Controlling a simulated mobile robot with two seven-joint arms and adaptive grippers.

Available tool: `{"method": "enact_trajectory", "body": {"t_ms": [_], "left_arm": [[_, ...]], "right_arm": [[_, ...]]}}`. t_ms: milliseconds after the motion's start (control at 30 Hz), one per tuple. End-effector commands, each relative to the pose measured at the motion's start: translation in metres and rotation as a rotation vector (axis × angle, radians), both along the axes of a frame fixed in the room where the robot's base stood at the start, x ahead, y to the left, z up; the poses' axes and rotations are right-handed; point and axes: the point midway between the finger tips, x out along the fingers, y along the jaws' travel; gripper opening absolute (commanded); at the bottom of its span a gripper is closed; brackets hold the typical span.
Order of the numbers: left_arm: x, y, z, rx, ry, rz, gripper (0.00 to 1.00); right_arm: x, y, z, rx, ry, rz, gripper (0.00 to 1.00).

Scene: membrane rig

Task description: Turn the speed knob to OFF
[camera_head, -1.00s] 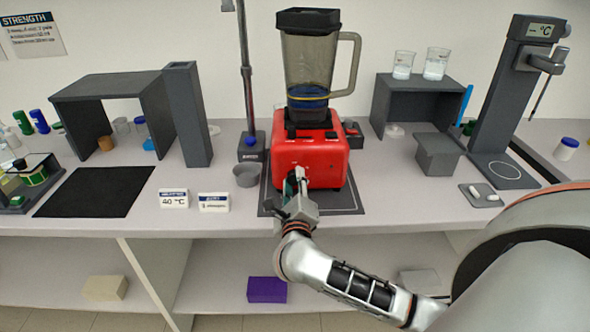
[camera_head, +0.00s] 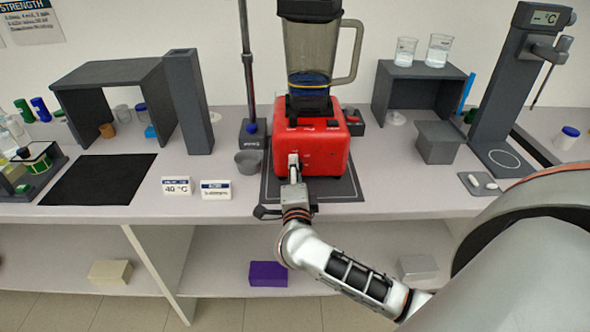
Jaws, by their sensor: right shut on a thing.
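The red blender base (camera_head: 325,150) with its grey jar (camera_head: 308,58) stands on a dark mat near the middle of the bench. My right gripper (camera_head: 293,162) reaches up to the left part of the base's front face, where it is shut on the speed knob. The knob itself is hidden behind the fingers, so its setting cannot be read. Small white marks show on the front face beside the fingers. My left gripper is not in view.
A small grey bowl (camera_head: 249,162) and two label cards (camera_head: 216,190) stand left of the mat (camera_head: 342,190). A thin upright stand (camera_head: 249,70) rises behind the bowl. A grey block (camera_head: 437,142) and a small tray with white pieces (camera_head: 476,184) are at the right.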

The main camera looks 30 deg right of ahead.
Motion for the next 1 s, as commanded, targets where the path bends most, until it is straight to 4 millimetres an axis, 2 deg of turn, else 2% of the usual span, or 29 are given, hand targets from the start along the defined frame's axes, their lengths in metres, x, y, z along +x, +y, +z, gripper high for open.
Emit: {"method": "enact_trajectory", "body": {"t_ms": [700, 733, 767, 1000], "left_arm": [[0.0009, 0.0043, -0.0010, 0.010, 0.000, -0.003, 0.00], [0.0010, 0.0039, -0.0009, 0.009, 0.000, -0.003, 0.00], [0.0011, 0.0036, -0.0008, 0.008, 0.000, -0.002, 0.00], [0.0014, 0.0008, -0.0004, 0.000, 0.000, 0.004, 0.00]], "right_arm": [[0.0000, 0.0006, -0.0006, -0.061, 0.039, 0.001, 0.07], [0.0000, 0.0006, -0.0006, -0.060, 0.038, 0.001, 0.36], [0.0000, 0.0006, -0.0006, -0.060, 0.038, 0.001, 0.44], [0.0000, 0.0003, -0.0004, -0.059, 0.038, 0.001, 0.45]]}}
